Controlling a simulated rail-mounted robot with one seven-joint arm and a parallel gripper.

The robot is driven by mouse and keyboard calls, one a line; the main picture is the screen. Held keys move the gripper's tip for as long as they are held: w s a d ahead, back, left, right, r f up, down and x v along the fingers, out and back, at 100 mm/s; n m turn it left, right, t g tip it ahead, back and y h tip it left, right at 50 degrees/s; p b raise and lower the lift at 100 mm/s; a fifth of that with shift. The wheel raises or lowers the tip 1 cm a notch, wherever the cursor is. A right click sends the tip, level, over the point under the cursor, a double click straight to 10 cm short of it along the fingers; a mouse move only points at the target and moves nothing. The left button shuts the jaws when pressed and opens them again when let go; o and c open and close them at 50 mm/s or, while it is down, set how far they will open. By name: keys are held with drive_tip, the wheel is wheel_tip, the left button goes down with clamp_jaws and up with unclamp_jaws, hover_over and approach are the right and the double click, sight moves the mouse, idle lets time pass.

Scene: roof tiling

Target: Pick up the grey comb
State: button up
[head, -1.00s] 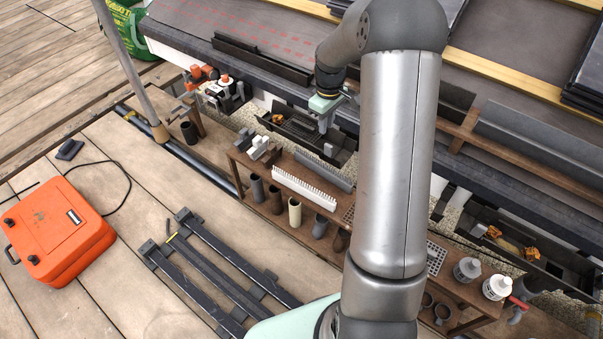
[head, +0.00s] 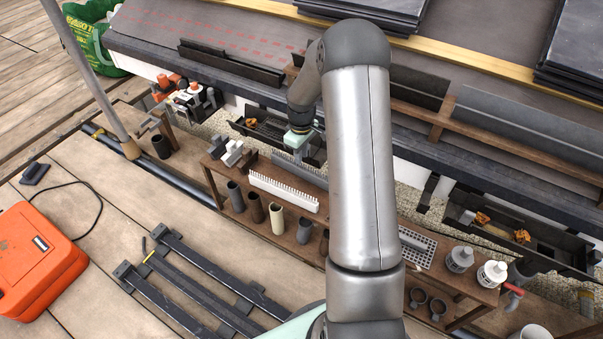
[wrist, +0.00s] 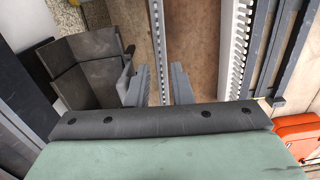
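The grey comb (head: 300,174) lies along the wooden shelf, just behind the white comb (head: 284,191). In the wrist view the grey comb (wrist: 158,45) is a narrow toothed strip running away from me, and its near end appears between my fingers. The white comb (wrist: 236,50) runs parallel to its right. My gripper (head: 298,152) is above and behind the grey comb in the head view. In the wrist view my gripper (wrist: 158,86) is open, with one finger on each side of the strip. Whether the fingers touch it I cannot tell.
The wooden shelf (wrist: 197,40) lies between the combs. Dark guttering (wrist: 88,70) is close left of my fingers. Grey blocks (head: 231,152) stand at the shelf's left end, and several pipe pieces (head: 277,219) hang along its front. White bottles (head: 491,274) stand far right.

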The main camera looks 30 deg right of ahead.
sight(302, 170)
wheel_tip(302, 170, down, 4)
drive_tip(key=shift+s+f+b, duration=0.1)
drive_tip(key=shift+f+b, duration=0.1)
drive_tip(key=shift+b, duration=0.7)
drive_tip(key=shift+c, duration=0.3)
drive_tip(key=shift+r, duration=0.1)
clamp_jaws()
